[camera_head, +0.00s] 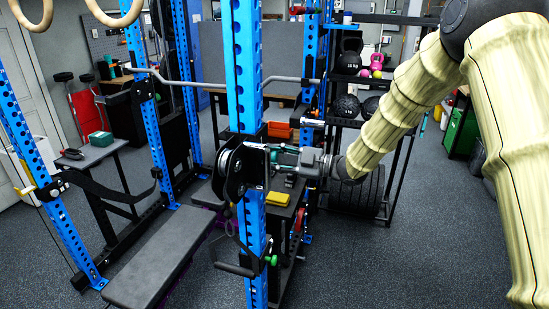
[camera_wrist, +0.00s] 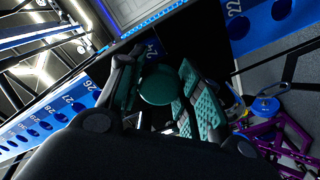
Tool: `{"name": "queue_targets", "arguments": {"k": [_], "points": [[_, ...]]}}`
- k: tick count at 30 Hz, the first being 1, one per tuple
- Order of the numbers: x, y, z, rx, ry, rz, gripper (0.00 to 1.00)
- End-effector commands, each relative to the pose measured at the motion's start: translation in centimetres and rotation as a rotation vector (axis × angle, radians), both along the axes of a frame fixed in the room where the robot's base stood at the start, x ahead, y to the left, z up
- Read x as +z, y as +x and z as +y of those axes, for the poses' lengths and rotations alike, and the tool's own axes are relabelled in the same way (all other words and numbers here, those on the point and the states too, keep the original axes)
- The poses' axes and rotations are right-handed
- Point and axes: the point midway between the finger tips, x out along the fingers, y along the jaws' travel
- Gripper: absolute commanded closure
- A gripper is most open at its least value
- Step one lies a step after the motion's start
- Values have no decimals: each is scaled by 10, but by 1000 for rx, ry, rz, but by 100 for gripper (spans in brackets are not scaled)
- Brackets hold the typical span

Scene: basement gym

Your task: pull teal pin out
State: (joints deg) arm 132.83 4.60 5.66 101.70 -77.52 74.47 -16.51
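The teal pin (camera_wrist: 158,85) shows its round knob in the wrist view, in front of a dark plate on the blue rack upright (camera_head: 245,75). My gripper (camera_wrist: 160,90) has one finger on each side of the knob, with ribbed teal pads. The fingers stand apart, with the knob between them; small gaps seem to show, and firm contact cannot be made out. In the head view my gripper (camera_head: 282,157) reaches the upright from the right. There the pin is too small and covered to tell from the fingers.
A grey bench (camera_head: 160,255) stands left of the upright. A storage rack (camera_head: 372,105) with balls and kettlebells stands behind my arm. A green-tipped handle (camera_head: 271,260) sticks out low on the upright. The floor at right is clear.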

Motion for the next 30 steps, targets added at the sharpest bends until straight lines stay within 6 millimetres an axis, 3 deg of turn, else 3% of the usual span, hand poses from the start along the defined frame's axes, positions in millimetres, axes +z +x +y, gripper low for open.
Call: {"name": "queue_targets", "arguments": {"k": [2,8,16,24,25,28,30], "points": [[0,0,0,0,0,0,100],[-1,-1,-3,-1,1,0,100],[-1,-6,-21,-1,0,-1,100],[0,-7,-24,-4,-1,0,100],[0,-7,-24,-4,-1,0,60],[0,-7,-22,-2,-1,0,42],[0,-7,-22,-1,-1,0,42]]}}
